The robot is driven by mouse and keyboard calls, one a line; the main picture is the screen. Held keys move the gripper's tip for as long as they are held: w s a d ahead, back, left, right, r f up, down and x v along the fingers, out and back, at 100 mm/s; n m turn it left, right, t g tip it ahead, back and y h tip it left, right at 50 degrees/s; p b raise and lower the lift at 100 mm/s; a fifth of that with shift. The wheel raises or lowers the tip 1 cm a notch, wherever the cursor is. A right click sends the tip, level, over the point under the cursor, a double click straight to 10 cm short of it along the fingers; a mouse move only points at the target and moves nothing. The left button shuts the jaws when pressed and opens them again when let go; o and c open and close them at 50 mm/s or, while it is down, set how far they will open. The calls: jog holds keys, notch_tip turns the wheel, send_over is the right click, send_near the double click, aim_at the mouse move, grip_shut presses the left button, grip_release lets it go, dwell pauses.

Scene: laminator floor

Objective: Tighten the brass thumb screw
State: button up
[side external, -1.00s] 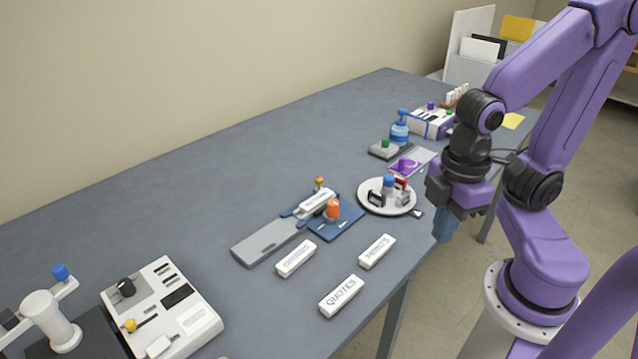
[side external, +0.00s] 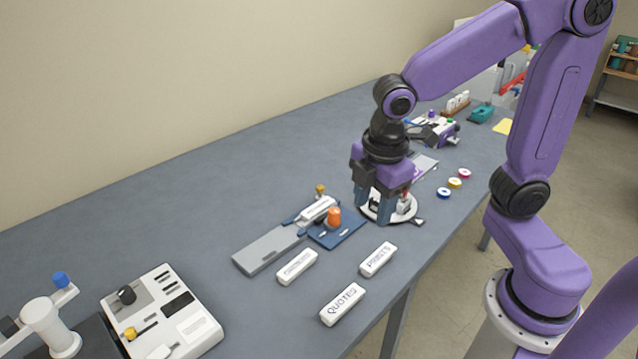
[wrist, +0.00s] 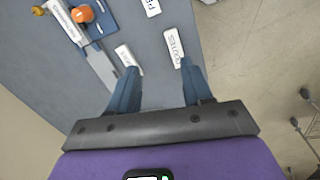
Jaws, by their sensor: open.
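A small brass thumb screw (side external: 320,189) stands upright at the far end of a grey slide fixture (side external: 268,249), beside a white block (side external: 317,209). The screw also shows at the top left corner of the wrist view (wrist: 38,10). A second brass-yellow knob (side external: 130,333) sits on the white machine at front left; I cannot tell whether it is a screw. My gripper (side external: 373,208) is open, pointing down in front of the round white tray, to the right of the fixture and apart from the screw. Its two blue fingers (wrist: 160,68) have nothing between them.
An orange knob (side external: 334,216) stands on a blue plate (side external: 345,234) close to the screw. White labelled blocks (side external: 343,304) lie near the front edge. The round tray (side external: 368,216) is partly hidden by my gripper. Bare table lies behind the fixture.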

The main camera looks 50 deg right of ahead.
jog(key=w+d+n+h, duration=0.2)
jog(key=w+n, duration=0.2)
jog(key=w, duration=1.1)
jog(key=n+h, duration=0.1)
jog(key=n, duration=0.2)
send_near(320, 187)
jog(key=x, duration=0.8)
jog(key=shift+c, duration=0.4)
grip_shut()
